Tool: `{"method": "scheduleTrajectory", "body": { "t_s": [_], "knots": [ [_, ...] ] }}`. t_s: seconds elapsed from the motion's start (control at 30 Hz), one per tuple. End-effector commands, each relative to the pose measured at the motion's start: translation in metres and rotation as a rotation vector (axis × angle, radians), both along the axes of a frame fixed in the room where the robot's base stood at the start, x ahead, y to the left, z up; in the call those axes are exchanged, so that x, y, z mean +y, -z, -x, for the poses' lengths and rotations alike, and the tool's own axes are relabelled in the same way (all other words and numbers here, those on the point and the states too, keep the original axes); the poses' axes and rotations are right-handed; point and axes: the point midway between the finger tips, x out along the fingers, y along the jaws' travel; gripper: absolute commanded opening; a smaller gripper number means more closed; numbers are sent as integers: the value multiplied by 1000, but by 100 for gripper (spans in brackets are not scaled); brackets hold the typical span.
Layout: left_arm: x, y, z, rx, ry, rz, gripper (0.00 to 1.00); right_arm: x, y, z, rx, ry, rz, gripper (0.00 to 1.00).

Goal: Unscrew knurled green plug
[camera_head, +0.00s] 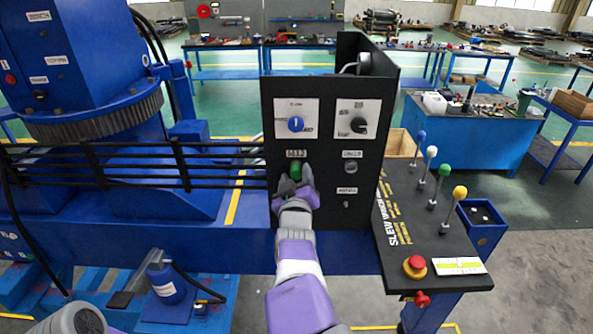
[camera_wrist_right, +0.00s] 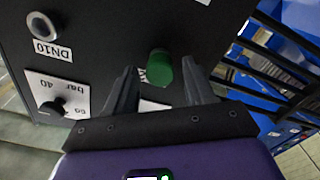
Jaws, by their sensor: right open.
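The knurled green plug (camera_head: 295,169) sits on the front of the black panel, below a label, in the head view. It also shows in the right wrist view (camera_wrist_right: 159,67) as a green cylinder standing out from the panel. My right gripper (camera_head: 297,181) is open at the panel, with its fingertips close to the plug. In the right wrist view, its two dark fingers (camera_wrist_right: 159,74) are apart, one on each side of the plug, with gaps visible. The fingers partly hide the plug's surroundings. My left gripper is out of view.
The black panel (camera_head: 273,113) also carries a blue knob (camera_head: 295,124), a black knob (camera_head: 358,125) and a ringed port (camera_head: 351,168). Black railing bars (camera_head: 130,148) run up to its left side. A lever console (camera_head: 412,240) stands at right.

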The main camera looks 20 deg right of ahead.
Motion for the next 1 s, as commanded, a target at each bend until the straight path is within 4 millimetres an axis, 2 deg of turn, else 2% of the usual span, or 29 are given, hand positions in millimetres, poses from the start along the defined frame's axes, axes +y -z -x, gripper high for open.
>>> {"method": "scheduleTrajectory", "body": {
  "t_s": [0.07, 0.1, 0.43, 1.0],
  "knots": [
    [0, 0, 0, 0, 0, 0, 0, 0, 0, 0, 0, 0, 1, 54],
    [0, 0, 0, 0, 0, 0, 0, 0, 0, 0, 0, 0, 1, 51],
    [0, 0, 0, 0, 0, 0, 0, 0, 0, 0, 0, 0, 1, 0],
    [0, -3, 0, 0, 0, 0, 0, 1, 0, 2, 1, -1, 2, 0]
  ]
}}
